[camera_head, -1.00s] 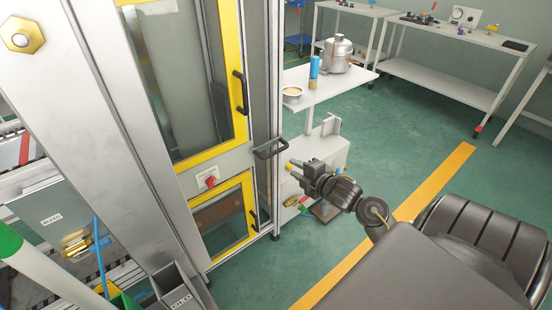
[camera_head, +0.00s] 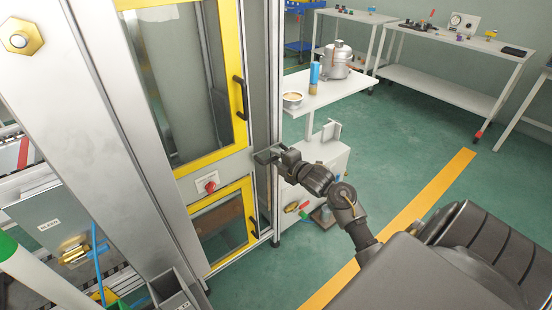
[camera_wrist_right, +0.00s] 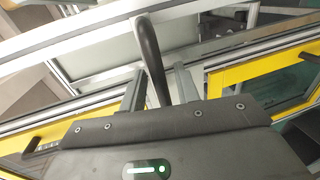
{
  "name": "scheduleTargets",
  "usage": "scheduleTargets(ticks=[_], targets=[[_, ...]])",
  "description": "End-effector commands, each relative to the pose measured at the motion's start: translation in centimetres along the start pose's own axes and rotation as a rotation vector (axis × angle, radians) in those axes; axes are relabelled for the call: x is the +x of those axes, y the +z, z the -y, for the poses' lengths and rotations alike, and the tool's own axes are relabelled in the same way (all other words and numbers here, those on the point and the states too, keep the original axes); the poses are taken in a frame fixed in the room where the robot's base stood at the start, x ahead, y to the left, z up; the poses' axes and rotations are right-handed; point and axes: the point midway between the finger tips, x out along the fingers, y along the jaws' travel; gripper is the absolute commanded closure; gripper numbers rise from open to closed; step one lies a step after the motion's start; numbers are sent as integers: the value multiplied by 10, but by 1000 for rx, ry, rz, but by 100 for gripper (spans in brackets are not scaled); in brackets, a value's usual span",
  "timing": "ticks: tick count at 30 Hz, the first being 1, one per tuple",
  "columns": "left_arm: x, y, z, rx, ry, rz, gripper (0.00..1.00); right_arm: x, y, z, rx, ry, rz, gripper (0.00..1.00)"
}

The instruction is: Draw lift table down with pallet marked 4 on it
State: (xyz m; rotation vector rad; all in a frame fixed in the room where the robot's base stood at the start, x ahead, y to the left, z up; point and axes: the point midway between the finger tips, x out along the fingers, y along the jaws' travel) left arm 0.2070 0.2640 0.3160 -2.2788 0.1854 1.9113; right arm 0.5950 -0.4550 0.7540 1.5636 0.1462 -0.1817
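A dark bar handle (camera_wrist_right: 152,62) is fixed to the side frame of the tall glazed cabinet (camera_head: 160,190). My right gripper (camera_head: 267,155) is at this handle and covers most of it in the head view. In the right wrist view, the handle passes between the two fingers of the right gripper (camera_wrist_right: 160,88). Small gaps show between the bar and the fingers, so the gripper looks open around it. I cannot make out a pallet marked 4 or the lift table itself.
The cabinet has yellow-framed doors (camera_head: 250,212) and a red knob (camera_head: 210,187). A white side table (camera_head: 325,94) holds a metal pot (camera_head: 337,62), a blue cylinder (camera_head: 314,73) and a bowl (camera_head: 293,98). Green floor lies free to the right, crossed by a yellow stripe (camera_head: 420,205).

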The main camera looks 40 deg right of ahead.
Motion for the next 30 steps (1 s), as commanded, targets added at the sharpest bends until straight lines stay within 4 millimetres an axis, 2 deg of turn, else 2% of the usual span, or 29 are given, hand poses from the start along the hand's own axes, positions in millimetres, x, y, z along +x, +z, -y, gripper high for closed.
scheduleTargets(ticks=[11,18,28,30], targets=[[-2,-1,0,-1,1,-4,100,6,0,0,-1,0,0,68],[-2,-2,-1,-2,1,-4,100,6,0,0,-1,0,0,100],[1,0,-1,-3,2,0,100,6,0,3,-1,-1,0,100],[-6,-13,-2,-6,2,-15,100,7,0,9,0,-2,0,100]])
